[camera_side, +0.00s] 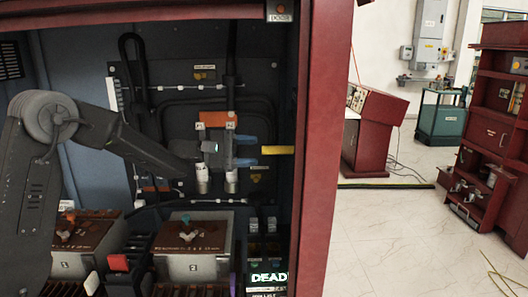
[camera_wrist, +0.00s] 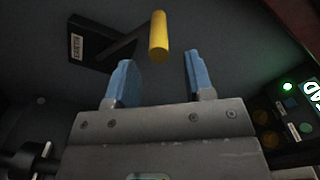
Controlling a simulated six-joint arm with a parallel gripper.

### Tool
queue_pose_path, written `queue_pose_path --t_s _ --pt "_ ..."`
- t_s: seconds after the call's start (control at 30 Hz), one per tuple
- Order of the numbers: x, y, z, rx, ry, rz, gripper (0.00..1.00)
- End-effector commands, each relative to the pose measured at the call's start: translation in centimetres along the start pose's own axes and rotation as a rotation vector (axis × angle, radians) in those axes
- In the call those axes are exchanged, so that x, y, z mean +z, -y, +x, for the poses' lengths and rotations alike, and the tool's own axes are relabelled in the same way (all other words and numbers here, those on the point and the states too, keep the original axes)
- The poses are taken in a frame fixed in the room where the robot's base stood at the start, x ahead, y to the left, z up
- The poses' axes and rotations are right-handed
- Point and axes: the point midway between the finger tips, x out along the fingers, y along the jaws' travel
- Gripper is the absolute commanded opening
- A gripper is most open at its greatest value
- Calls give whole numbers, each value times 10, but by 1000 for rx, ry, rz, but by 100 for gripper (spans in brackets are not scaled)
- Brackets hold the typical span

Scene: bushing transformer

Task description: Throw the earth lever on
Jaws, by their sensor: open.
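The earth lever's yellow handle (camera_side: 277,150) sticks out sideways at the right of the cabinet interior in the side view. In the wrist view the yellow handle (camera_wrist: 158,36) stands on a dark arm (camera_wrist: 118,48) that comes from a dark base plate with a small label (camera_wrist: 76,46), whose text I cannot read surely. My gripper (camera_side: 255,151) has two blue fingers, open and empty, just left of the handle. In the wrist view my gripper (camera_wrist: 156,60) has its fingers on either side of the handle's line, with the handle's near end around the fingertips. I see no contact.
The red cabinet frame (camera_side: 322,150) stands close to the right of the handle. A green-lit "DEAD" display (camera_side: 268,278) is below. Black cables (camera_side: 135,60) and an orange block (camera_side: 217,119) are on the back panel. Transformer blocks (camera_side: 192,262) fill the lower part.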

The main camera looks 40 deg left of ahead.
Motion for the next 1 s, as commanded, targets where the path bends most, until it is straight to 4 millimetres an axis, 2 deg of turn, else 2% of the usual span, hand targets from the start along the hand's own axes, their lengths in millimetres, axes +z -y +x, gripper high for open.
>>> queue_pose_path --t_s 0.03,0.2,0.4,0.6,1.0 --pt "-1 -1 -14 4 -5 -1 48" --pt "-1 -1 -52 4 -5 0 48" --pt "-1 0 -81 2 -3 -1 48" --pt "0 1 -91 -1 -2 -1 48" --pt "0 1 -91 -1 -1 -1 48"
